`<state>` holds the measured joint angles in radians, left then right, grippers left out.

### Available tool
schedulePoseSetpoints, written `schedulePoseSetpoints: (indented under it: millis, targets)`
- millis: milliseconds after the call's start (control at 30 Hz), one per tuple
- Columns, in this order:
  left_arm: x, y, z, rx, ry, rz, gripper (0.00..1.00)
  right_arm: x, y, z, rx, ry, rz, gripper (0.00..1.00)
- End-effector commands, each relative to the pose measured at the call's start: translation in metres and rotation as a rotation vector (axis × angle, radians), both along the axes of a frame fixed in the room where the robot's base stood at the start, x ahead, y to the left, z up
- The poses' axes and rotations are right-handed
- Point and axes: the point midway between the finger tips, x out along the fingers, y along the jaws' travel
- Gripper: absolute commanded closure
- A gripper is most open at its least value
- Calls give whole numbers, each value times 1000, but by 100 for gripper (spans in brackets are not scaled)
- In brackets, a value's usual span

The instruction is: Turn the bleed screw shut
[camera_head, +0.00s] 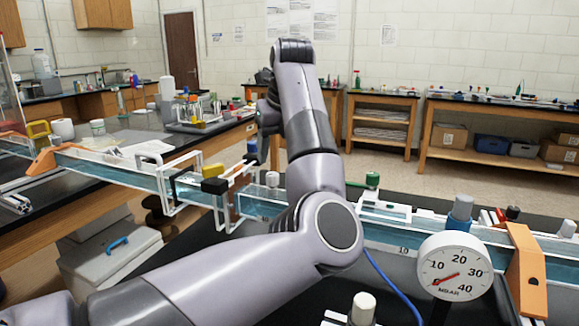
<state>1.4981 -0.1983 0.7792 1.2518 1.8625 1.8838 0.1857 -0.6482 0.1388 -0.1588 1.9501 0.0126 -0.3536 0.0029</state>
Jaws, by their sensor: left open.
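My left arm crosses the middle of the view, and its forearm rises to a dark wrist. My left gripper (264,112) shows only as a dark sliver left of the forearm; its jaws are mostly hidden. It appears clear of the channel. I cannot tell which part is the bleed screw. A round white pressure gauge (455,268) with a red needle is at right. My right gripper is out of view.
A long water channel (110,171) runs across the bench, with orange supports (527,272) and white clamp frames (160,180) on it. A blue hose (398,292) curves below my elbow. Side benches (500,99) stand at the back, with open floor before them.

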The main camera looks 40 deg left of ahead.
Motion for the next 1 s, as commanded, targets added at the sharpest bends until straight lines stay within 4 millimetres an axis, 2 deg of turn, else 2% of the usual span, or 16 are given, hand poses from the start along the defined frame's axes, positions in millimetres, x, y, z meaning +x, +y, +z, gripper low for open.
schedulePoseSetpoints:
  millis: [167,500,667,900,967,1000]
  targets:
    - [2,5,-12,-1,3,2,43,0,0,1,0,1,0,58]
    - [10,22,-57,0,3,1,43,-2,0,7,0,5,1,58]
    - [11,25,-65,1,0,1,43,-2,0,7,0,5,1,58]
    - [12,25,-66,1,-1,1,43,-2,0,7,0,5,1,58]
    - [12,25,-66,1,-1,1,63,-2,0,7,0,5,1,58]
    - [12,25,-66,1,-1,1,76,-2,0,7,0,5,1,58]
